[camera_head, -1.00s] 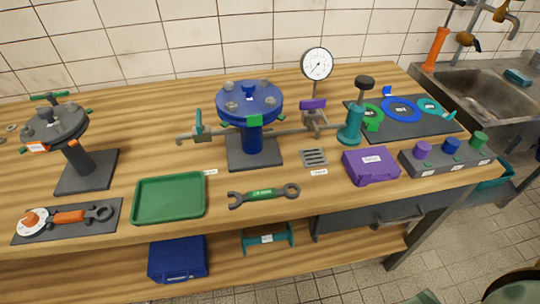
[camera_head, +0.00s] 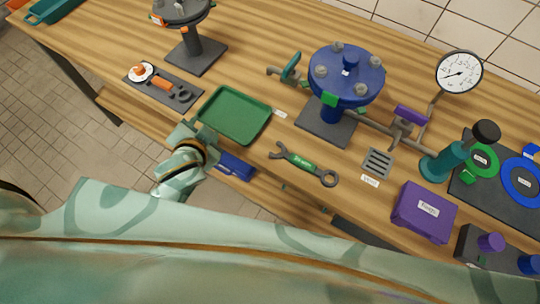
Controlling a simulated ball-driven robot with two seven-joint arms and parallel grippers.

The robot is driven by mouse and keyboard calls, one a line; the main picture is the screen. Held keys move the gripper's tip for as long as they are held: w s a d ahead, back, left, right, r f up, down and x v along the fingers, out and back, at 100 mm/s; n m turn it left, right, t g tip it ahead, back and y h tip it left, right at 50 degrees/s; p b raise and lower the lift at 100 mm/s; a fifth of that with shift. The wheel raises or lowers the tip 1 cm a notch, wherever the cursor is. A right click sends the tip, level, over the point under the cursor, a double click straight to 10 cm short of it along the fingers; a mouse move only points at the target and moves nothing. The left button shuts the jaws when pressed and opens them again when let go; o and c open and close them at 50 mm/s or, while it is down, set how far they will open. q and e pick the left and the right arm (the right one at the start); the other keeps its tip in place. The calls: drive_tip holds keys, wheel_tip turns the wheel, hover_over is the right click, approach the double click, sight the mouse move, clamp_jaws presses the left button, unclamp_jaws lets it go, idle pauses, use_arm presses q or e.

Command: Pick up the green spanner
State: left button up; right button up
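The green spanner (camera_head: 302,164) lies flat near the front edge of the wooden bench, between the green tray and the small grey grate. It has dark metal ends and a green labelled middle. My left arm comes in at the lower left, beside the bench's front edge, with a pale green link and a dark wrist band. Its end (camera_head: 186,146) is near the green tray's left front corner, apart from the spanner. Its fingers cannot be made out. My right gripper is not in view.
The green tray (camera_head: 236,114) lies left of the spanner. The blue flange stand (camera_head: 345,77) rises behind it. The grey grate (camera_head: 377,163) and purple box (camera_head: 424,211) lie to the right. Bare wood surrounds the spanner.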

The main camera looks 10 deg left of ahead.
use_arm(q)
drive_tip(key=w+d+r+m+t+h, duration=0.1)
drive_tip(key=w+d+r+t+h, duration=0.25)
drive_tip(key=w+d+r, duration=0.35)
drive_tip(key=w+d+r+t+h, duration=0.3)
drive_tip(key=d+r+t, duration=0.15)
drive_tip(key=r, duration=0.55)
drive_tip(key=s+d+r+m+g+h, duration=0.4)
drive_tip(key=d+r+m+g+h, duration=0.1)
drive_tip(key=d+m+g+h, duration=0.3)
drive_tip(key=s+d+r+m+g+h, duration=0.4)
drive_tip(key=d+r+m+g+h, duration=0.1)
drive_tip(key=d+m+h, duration=0.4)
drive_tip(key=n+g+y+p, duration=0.1)
drive_tip(key=n+g+y, duration=0.4)
drive_tip(key=y, duration=1.2)
approach(303, 162)
drive_tip(key=shift+w+d+f+m+g+b, duration=0.2)
drive_tip(key=shift+w+f+m+g+b, duration=0.2)
drive_tip(key=shift+f+m+g, duration=0.15)
drive_tip(key=shift+w+d+f+m+g+b, duration=0.15)
drive_tip(key=shift+w+f+m+g+b, duration=0.1)
drive_tip(key=shift+f+m+g+b, duration=0.25)
drive_tip(key=shift+h, duration=0.25)
drive_tip(key=b+x, duration=0.1)
drive_tip(key=x, duration=0.5)
drive_tip(key=shift+w+f, duration=0.15)
drive_tip(key=shift+f, duration=0.1)
clamp_jaws()
